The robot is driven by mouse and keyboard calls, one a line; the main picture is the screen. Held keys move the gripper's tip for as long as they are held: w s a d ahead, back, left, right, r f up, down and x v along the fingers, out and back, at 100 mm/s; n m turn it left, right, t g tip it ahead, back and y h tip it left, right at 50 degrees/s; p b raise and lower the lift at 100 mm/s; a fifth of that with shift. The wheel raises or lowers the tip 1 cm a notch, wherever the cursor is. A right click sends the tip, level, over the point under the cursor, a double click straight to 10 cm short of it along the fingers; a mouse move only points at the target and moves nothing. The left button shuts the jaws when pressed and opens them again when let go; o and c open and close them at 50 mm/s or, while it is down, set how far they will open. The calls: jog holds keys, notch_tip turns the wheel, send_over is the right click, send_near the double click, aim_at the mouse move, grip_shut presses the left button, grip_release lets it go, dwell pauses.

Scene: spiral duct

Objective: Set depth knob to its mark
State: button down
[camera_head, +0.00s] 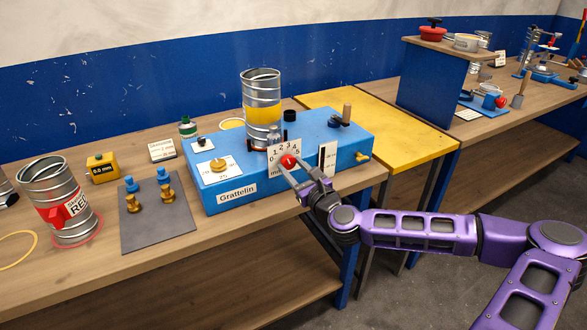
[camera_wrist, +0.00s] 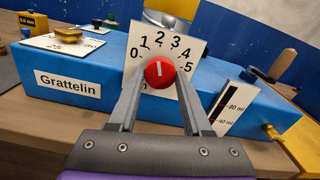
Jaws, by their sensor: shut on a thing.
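The depth knob appears to be the red round knob (camera_head: 288,161) on the front of the blue Grattelin box. It also shows in the wrist view (camera_wrist: 160,72), in front of a white dial plate (camera_wrist: 185,45) numbered 0 to 5. A short white line on the knob points almost straight up, roughly toward the 2. No separate target mark on the dial can be made out; the knob and fingers cover its lower part. My gripper (camera_head: 293,172) is at the knob, with its two fingers (camera_wrist: 160,90) shut on the knob's left and right sides.
The blue box (camera_head: 215,190) carries a metal can with a yellow band (camera_head: 262,105), a brass knob (camera_head: 218,164) and a millilitre scale (camera_wrist: 228,108). A grey mat (camera_head: 155,225) with small brass and blue parts lies left. A yellow table (camera_head: 400,125) stands right.

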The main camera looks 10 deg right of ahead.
jog(key=shift+r+m, duration=0.15)
jog(key=shift+m, duration=0.45)
jog(key=shift+c, duration=1.7)
grip_release()
jog(key=shift+s, duration=0.1)
